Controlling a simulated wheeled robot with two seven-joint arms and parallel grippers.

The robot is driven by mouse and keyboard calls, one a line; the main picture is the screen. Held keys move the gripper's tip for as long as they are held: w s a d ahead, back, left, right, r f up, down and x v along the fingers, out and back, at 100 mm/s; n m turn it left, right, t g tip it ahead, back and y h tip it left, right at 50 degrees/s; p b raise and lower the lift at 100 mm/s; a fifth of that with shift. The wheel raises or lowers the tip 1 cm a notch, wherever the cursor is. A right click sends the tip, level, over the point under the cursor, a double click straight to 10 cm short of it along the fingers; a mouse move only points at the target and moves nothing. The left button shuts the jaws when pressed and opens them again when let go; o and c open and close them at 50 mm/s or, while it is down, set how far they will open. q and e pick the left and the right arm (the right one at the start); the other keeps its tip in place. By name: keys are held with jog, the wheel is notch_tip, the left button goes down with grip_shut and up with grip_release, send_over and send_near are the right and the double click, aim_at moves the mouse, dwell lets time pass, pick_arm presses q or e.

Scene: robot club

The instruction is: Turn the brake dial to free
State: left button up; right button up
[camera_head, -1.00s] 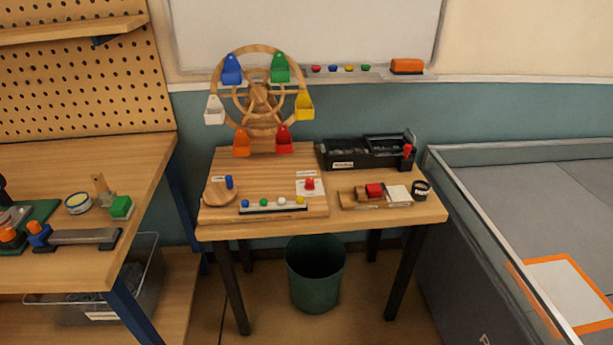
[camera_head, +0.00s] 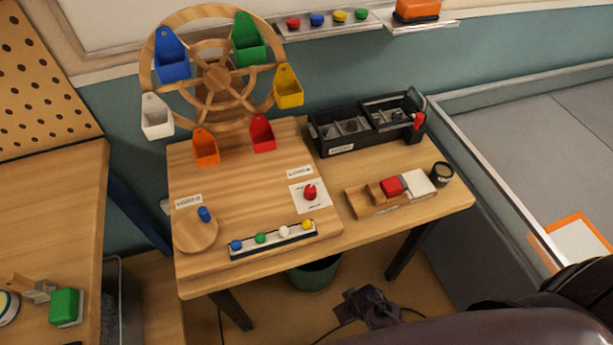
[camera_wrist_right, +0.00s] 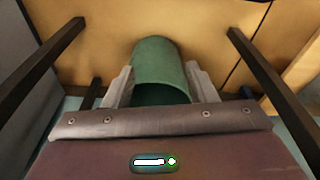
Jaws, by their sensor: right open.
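The brake dial appears to be the red knob (camera_head: 310,193) on a white marked card, on the right part of the wooden board (camera_head: 240,180) in the head view. A small label lies just behind it. The card's markings are too small to read, so I cannot tell its setting. My right gripper (camera_wrist_right: 155,88) is open and empty in the right wrist view, its two fingers apart. It is low in front of the table, facing the green bin (camera_wrist_right: 160,65), well away from the dial. My left gripper is not in view.
The wooden wheel with coloured buckets (camera_head: 215,80) stands behind the board. A blue-pegged disc (camera_head: 196,232) and a strip of coloured balls (camera_head: 272,240) are near the front edge. A black organiser (camera_head: 365,125) and wooden block holder (camera_head: 375,203) sit to the right.

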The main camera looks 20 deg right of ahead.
jog(key=w+a+r+p, duration=0.1)
jog(key=w+r, duration=0.2)
jog(key=r, duration=0.6)
jog(key=w+r+p, duration=0.1)
jog(key=w+r, duration=0.2)
jog(key=r, duration=0.7)
notch_tip(320, 180, up, 16)
jog(key=m+t+h+p, duration=0.2)
jog(key=m+p, duration=0.1)
jog(key=m, duration=0.4)
send_over(310, 189)
jog(key=s+a, duration=0.1)
jog(key=s, duration=0.2)
jog(key=b+x, duration=0.1)
jog(key=x, duration=0.6)
jog(key=shift+w+f, duration=0.15)
jog(key=shift+f, duration=0.15)
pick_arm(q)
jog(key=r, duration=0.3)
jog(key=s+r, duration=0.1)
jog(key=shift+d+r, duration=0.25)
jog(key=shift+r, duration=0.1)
pick_arm(e)
jog(key=shift+a, duration=0.1)
jog(key=shift+c, duration=0.4)
jog(key=c, duration=0.9)
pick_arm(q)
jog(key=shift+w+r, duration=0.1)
